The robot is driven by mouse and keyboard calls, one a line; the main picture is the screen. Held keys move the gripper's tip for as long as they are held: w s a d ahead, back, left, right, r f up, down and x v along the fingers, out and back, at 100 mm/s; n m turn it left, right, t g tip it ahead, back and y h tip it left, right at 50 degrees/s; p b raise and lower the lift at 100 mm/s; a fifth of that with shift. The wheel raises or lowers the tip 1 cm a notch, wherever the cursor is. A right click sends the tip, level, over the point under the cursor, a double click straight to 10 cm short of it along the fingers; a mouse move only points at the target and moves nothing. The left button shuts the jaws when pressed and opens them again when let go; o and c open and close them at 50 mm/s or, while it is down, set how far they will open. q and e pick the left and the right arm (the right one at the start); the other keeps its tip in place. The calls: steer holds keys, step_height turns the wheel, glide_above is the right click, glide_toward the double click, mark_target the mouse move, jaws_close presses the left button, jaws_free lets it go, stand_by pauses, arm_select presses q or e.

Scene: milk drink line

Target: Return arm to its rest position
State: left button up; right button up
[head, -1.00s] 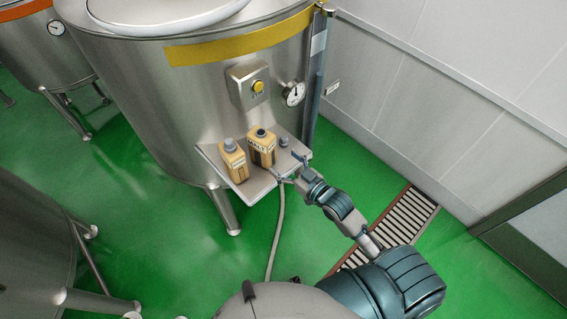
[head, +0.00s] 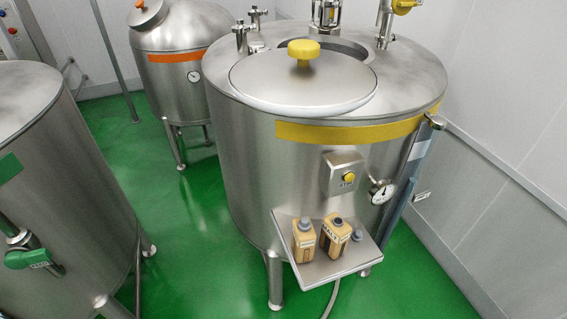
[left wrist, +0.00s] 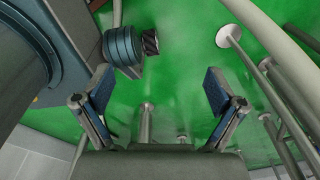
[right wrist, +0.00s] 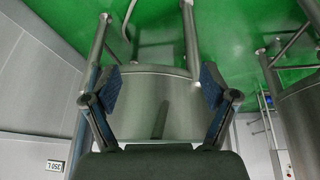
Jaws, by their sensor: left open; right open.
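My left gripper (left wrist: 158,85) is open and empty in the left wrist view, with green floor between and beyond its fingers. My right gripper (right wrist: 161,80) is open and empty in the right wrist view, with a steel tank behind its fingers. Neither arm shows in the head view. There, two tan bottles stand upright on a small steel shelf (head: 322,270) on the tank's front. The left bottle (head: 304,242) has a grey cap, and the right bottle (head: 334,240) has a dark top. A small grey cap-like piece (head: 357,238) sits beside them.
The large steel tank (head: 240,170) has a yellow band and a lid with a yellow knob (head: 303,50). Another tank (head: 70,190) stands at the left, and an orange-banded tank (head: 180,90) stands behind. A white wall (head: 500,110) closes the right side. Green floor (head: 185,240) is free between the tanks.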

steer(key=s+f+g+b, duration=0.1)
steer(key=s+f, duration=0.1)
steer(key=f, duration=1.2)
steer(key=s+f+g+b, duration=0.1)
steer(key=s+f+g, duration=0.1)
steer(key=f, duration=1.1)
arm_select(q)
steer(key=f+b, duration=0.1)
steer(key=f, duration=0.1)
steer(key=d+f+b, duration=0.1)
steer(key=f, duration=0.1)
steer(key=shift+s, duration=0.1)
arm_select(e)
steer(key=s+d+f, duration=0.3)
steer(key=s+f, duration=1.5)
steer(key=f, duration=0.2)
steer(key=shift+d+g+h, duration=0.2)
steer(key=shift+g+h, duration=0.1)
steer(key=shift+g, duration=0.1)
arm_select(q)
steer(key=shift+d, duration=0.15)
arm_select(e)
steer(key=shift+s+d+f, duration=0.1)
steer(key=shift+f, duration=0.05)
